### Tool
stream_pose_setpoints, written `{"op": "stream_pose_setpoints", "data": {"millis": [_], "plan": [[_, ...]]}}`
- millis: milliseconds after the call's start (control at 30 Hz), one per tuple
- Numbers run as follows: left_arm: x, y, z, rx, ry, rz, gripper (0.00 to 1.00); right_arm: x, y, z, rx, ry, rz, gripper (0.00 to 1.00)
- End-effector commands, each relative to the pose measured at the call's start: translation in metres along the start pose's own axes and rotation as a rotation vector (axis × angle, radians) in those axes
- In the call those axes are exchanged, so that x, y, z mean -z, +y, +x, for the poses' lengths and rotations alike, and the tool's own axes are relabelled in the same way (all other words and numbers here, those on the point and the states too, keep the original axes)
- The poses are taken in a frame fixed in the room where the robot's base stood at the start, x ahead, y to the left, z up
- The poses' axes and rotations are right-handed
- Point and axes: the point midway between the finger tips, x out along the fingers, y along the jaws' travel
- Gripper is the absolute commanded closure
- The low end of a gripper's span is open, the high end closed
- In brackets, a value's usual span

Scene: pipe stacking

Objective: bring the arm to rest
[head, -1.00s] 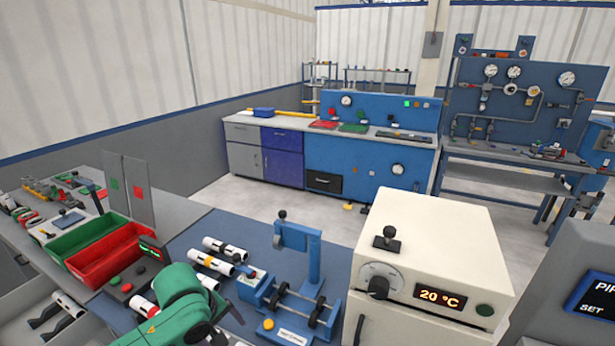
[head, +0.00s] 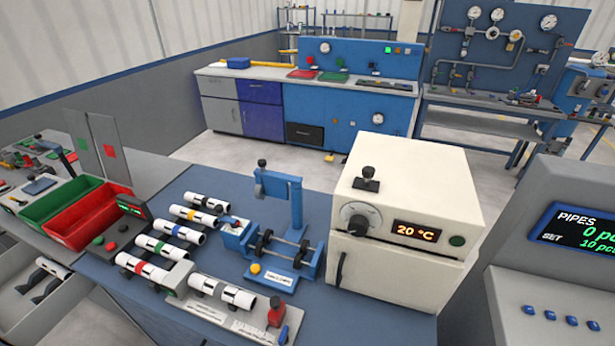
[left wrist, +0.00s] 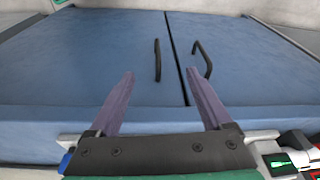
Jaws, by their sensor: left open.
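My left gripper (left wrist: 161,74) shows in the left wrist view, with its two fingers apart and nothing between them. It faces a blue surface (left wrist: 85,60) with two black handles (left wrist: 157,60) and a dark seam. No part of my arms shows in the head view now. Several white pipes with coloured bands lie in a row on the blue bench; the red-banded pipe (head: 143,268) is nearest. My right gripper is out of view.
A cream oven (head: 405,205) reading 20 °C stands on the bench, beside a blue roller device (head: 285,248). Green (head: 45,222) and red (head: 75,236) bins stand at left. A grey console (head: 540,270) reading PIPES 0 stands at right.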

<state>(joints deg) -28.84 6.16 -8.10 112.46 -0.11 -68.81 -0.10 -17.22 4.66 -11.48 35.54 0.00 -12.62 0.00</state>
Motion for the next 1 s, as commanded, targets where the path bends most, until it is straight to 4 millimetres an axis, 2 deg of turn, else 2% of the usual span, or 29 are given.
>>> {"op": "stream_pose_setpoints", "data": {"millis": [33,167,200,267,300,400,500,600,900,933,1000], "plan": [[-0.013,0.002,0.028,-0.002,-0.017,0.002,0.17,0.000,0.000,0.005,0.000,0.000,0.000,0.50],[-0.059,0.005,0.100,-0.007,-0.055,0.008,0.17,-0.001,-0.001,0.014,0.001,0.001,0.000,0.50],[-0.079,0.007,0.123,-0.009,-0.069,0.011,0.17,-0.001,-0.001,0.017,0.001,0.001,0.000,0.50],[-0.115,0.009,0.157,-0.012,-0.091,0.016,0.17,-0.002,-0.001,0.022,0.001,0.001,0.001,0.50],[-0.142,0.010,0.175,-0.013,-0.106,0.019,0.17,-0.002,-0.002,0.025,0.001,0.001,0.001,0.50],[-0.202,0.011,0.205,-0.016,-0.134,0.027,0.17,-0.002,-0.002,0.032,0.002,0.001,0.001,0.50],[-0.242,0.011,0.215,-0.017,-0.150,0.033,0.17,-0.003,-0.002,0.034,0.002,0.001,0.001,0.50],[-0.259,0.011,0.216,-0.018,-0.156,0.035,0.17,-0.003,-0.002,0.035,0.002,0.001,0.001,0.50],[-0.261,0.010,0.216,-0.018,-0.156,0.035,0.17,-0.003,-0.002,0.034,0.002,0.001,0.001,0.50],[-0.261,0.010,0.216,-0.018,-0.157,0.035,0.21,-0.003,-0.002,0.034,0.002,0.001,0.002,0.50],[-0.261,0.010,0.216,-0.018,-0.157,0.035,0.47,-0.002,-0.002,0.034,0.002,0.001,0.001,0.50]]}}
